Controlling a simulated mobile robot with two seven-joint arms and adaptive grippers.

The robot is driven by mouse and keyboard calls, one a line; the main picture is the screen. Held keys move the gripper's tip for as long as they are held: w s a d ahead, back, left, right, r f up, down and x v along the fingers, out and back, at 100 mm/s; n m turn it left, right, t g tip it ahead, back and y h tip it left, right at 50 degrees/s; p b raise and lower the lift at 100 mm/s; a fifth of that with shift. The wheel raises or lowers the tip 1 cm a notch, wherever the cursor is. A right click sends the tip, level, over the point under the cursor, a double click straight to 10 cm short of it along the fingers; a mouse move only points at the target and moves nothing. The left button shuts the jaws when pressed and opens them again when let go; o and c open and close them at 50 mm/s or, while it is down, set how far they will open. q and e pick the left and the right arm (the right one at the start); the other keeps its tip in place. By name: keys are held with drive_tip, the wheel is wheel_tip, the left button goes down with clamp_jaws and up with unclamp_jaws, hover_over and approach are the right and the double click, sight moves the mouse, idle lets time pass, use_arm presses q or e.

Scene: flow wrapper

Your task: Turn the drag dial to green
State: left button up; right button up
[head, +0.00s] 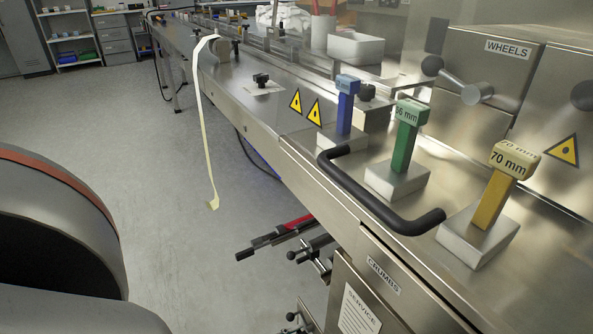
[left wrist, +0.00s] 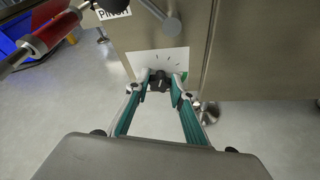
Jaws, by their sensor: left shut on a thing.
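The dial is a small black knob (left wrist: 158,76) on a white scale plate (left wrist: 160,59) with dark tick marks, on the metal machine front in the left wrist view. Green shows at the plate's right side; which mark the knob points to is too small to tell. My left gripper (left wrist: 160,85) has its two teal-sided fingers closed on the knob from either side. The fingertips hide part of the knob and the lower plate. The dial is not seen in the head view, and neither gripper shows there.
In the head view, a black bar handle (head: 372,203) and blue, green (head: 404,148) and yellow levers stand on the machine top.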

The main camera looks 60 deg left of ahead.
use_arm(q)
drive_tip(key=shift+d+f+m+t+y, duration=0.1)
drive_tip(key=shift+m+t+y, duration=0.15)
drive_tip(key=shift+m+y, duration=0.6)
drive_tip(key=shift+d+f+m+t+y, duration=0.1)
drive_tip(key=shift+m+t+y, duration=0.2)
drive_tip(key=shift+m, duration=1.05)
drive_tip(key=o, duration=1.1)
drive_tip(key=shift+o, duration=0.2)
drive_tip(key=v, duration=0.7)
drive_tip(key=shift+s, duration=0.3)
drive_tip(key=shift+d, duration=0.1)
